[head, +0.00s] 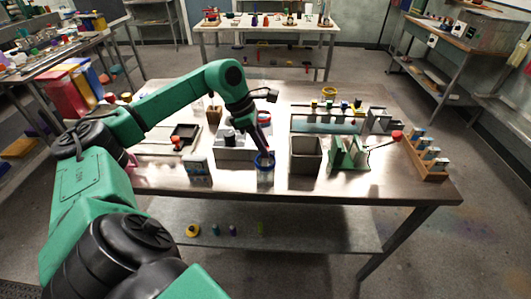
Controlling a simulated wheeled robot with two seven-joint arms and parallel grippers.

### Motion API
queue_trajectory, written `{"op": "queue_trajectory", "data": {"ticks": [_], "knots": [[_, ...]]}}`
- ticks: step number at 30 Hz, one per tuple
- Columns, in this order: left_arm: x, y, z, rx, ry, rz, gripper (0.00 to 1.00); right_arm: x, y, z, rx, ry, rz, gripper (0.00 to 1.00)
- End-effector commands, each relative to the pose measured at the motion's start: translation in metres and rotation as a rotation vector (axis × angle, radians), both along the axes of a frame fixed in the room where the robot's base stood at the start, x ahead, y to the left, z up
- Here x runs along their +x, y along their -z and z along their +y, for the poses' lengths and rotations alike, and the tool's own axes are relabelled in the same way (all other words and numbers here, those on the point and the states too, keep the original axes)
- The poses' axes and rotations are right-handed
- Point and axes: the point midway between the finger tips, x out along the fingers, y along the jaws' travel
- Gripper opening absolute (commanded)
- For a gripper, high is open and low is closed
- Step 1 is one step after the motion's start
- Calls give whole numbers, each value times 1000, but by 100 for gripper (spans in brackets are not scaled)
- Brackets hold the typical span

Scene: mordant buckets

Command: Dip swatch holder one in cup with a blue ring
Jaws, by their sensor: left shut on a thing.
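A clear cup with a blue ring (265,177) stands near the front edge of the metal table. My left gripper (264,152) points down right over the cup's mouth, its fingertips at about the ring's height. It is shut on a thin thing, seemingly a swatch holder, mostly hidden by the fingers and the cup's rim. I cannot read a number on it, nor tell how deep it reaches into the cup. A wooden rack (432,171) with several small holders stands at the right end of the table. My right gripper is not in view.
A grey open bin (305,155) stands just right of the cup, with a green stand (348,152) beyond it. A small box (198,170) stands to the left. The front right tabletop is clear.

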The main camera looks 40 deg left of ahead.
Motion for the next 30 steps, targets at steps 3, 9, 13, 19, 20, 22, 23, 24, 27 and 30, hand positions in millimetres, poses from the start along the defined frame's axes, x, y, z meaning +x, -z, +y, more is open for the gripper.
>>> {"op": "queue_trajectory", "data": {"ticks": [3, 9, 13, 19, 20, 22, 23, 24, 27, 30], "knots": [[0, 0, 0, 0, 0, 0, 0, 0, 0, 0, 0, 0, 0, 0], [0, 8, 0, 0, 0, 0, 0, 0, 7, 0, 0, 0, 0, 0], [0, 6, 0, 0, 0, 0, 0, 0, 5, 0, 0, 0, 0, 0], [0, -2, 0, 0, 0, 0, 0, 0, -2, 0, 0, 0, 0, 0], [0, -2, 0, 0, 0, 0, 0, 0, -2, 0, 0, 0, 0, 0], [0, 0, 0, 0, 0, 0, 0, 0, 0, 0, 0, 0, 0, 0], [0, 1, 0, 0, 0, 0, 0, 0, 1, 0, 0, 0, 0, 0], [0, 3, 0, 0, 0, 0, 0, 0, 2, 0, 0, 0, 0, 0], [0, 7, 0, 0, 0, 0, 0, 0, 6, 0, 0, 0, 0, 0], [0, 8, 0, 0, 0, 0, 0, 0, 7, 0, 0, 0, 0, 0]]}}
